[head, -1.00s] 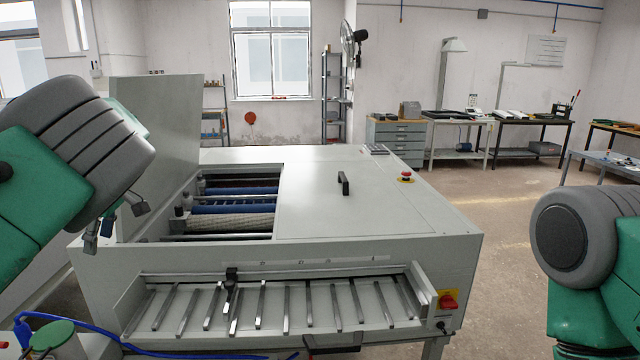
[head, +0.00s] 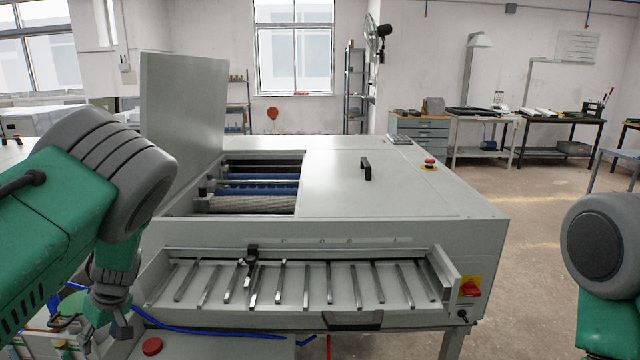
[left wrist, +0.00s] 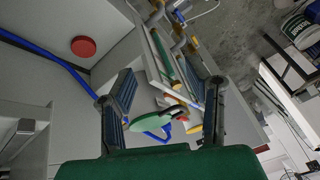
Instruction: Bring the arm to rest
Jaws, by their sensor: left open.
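My left arm comes in from the left of the head view, with its gripper (head: 108,328) pointing down beside the front left corner of the plate processor (head: 400,205). In the left wrist view the two ribbed fingers (left wrist: 168,110) stand wide apart with nothing held between them. A round green-topped item and small coloured tools show beyond the fingers, below the gripper. My right arm shows at the right edge of the head view; its gripper is out of view.
The processor's lid (head: 183,130) stands upright over exposed rollers (head: 255,188). A slatted feed tray (head: 300,284) juts from its front. A red button (head: 152,346) and blue hose (head: 215,331) lie low at the front left; the button also shows in the left wrist view (left wrist: 83,46).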

